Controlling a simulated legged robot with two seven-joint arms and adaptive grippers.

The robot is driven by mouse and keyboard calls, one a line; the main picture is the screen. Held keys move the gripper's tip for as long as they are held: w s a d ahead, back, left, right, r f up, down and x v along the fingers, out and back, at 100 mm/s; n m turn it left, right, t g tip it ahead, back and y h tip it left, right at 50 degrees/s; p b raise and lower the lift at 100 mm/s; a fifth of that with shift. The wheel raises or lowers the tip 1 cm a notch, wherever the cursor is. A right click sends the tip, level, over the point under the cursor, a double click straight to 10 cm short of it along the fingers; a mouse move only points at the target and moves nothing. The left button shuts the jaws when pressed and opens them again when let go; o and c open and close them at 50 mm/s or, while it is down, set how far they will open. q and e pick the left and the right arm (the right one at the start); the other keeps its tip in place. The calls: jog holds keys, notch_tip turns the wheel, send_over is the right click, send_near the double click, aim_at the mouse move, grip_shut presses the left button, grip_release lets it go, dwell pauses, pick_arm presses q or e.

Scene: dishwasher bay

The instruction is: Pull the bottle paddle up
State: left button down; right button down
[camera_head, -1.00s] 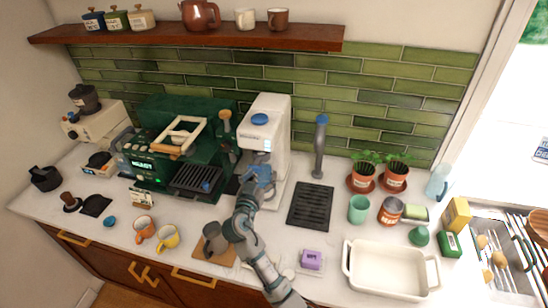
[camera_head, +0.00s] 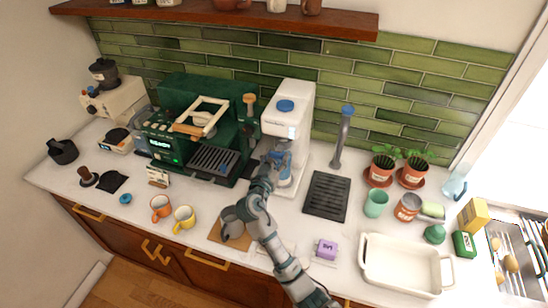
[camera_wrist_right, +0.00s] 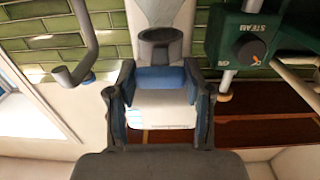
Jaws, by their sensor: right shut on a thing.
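The white machine (camera_head: 288,110) with a blue cap stands on the counter right of the green espresso machine. A blue part, apparently the bottle paddle (camera_wrist_right: 160,79), shows on its front in the right wrist view, above a dark round spout in the inverted picture's true upright sense. My right gripper (camera_head: 275,160) is in front of the white machine. Its two fingertips (camera_wrist_right: 159,75) close on the ends of the blue part. In the head view the gripper hides most of that part. My left gripper is not in view.
A tap (camera_head: 342,138) with a blue top stands just right, behind a black drip tray (camera_head: 327,197). The espresso machine (camera_head: 180,140) is close on the left. A grey pitcher (camera_head: 232,224) on a board sits near my right forearm. A white basin (camera_head: 366,270) stands at front right.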

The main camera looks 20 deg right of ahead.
jog(key=shift+a+r, duration=0.25)
jog(key=shift+r, duration=0.2)
jog(key=r, duration=0.2)
jog(key=r+p, duration=0.1)
jog(key=shift+d+r+p, duration=0.2)
jog(key=shift+r+p, duration=0.1)
jog(key=shift+r, duration=0.1)
jog(key=shift+c, duration=2.2)
grip_release()
jog(key=shift+s+a+r, duration=0.1)
jog(key=shift+s, duration=0.05)
jog(key=v, duration=0.7)
jog(key=shift+s+a, duration=0.2)
jog(key=shift+a, duration=0.1)
jog(key=shift+d, duration=0.1)
